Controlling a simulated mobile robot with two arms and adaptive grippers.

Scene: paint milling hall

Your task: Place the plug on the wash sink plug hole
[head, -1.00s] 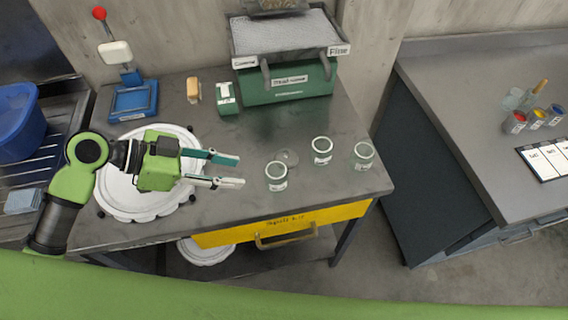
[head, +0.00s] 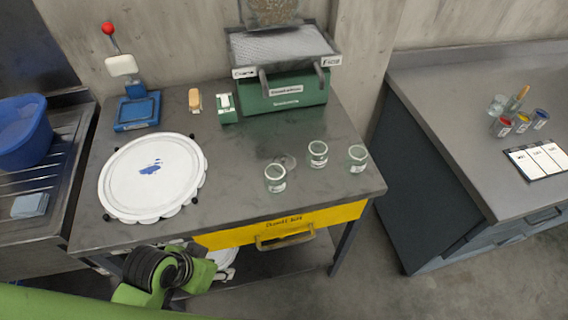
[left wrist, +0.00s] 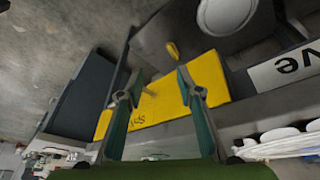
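I cannot make out the plug or the plug hole in either view. The steel sink unit with a ribbed drainboard (head: 62,168) is at the left edge of the head view, partly cut off. My left gripper is low in front of the table's left part in the head view, where its green wrist (head: 150,278) shows and its fingers cannot be made out. In the left wrist view my left gripper (left wrist: 158,88) has its fingers spread with nothing between them, facing the yellow drawer (left wrist: 165,100). My right gripper is not in view.
A blue tub (head: 22,132) stands on the sink unit. The table holds a round white tray (head: 125,185) with a blue smear, a blue press (head: 137,110), a green machine (head: 285,92) and several glass jars (head: 275,180). A white round thing (left wrist: 225,12) is below the table.

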